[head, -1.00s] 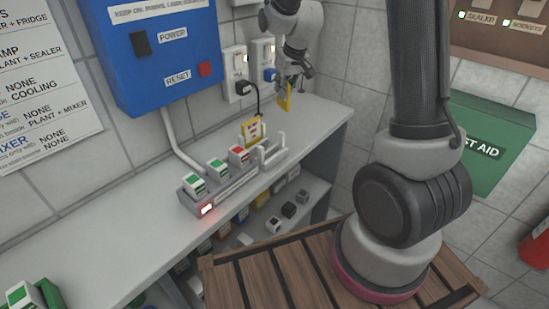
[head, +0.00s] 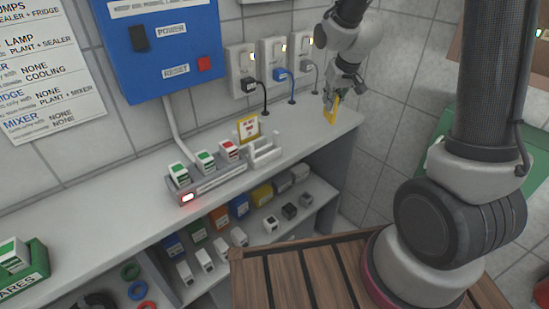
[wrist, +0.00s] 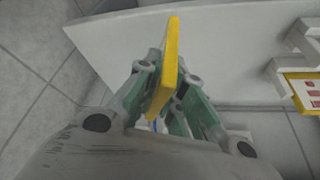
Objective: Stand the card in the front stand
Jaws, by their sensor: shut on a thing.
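My gripper (head: 338,93) is shut on a yellow-edged card (head: 333,109), above the right end of the bench. In the wrist view, the card (wrist: 165,70) is seen nearly edge-on between the green-sided fingers of my gripper (wrist: 165,95). A white slotted stand (head: 264,151) is on the bench, left of and apart from my gripper. A second yellow-framed card (head: 248,129) with red print stands upright just behind it. Its holder is mostly hidden. In the wrist view, part of a white stand (wrist: 284,72) and the second card (wrist: 305,90) show at the right edge.
A grey rack (head: 210,183) with several green and red-topped blocks and a lit red lamp is left of the stand. Plugs and cords (head: 264,95) hang from wall outlets behind. Loaded shelves are below.

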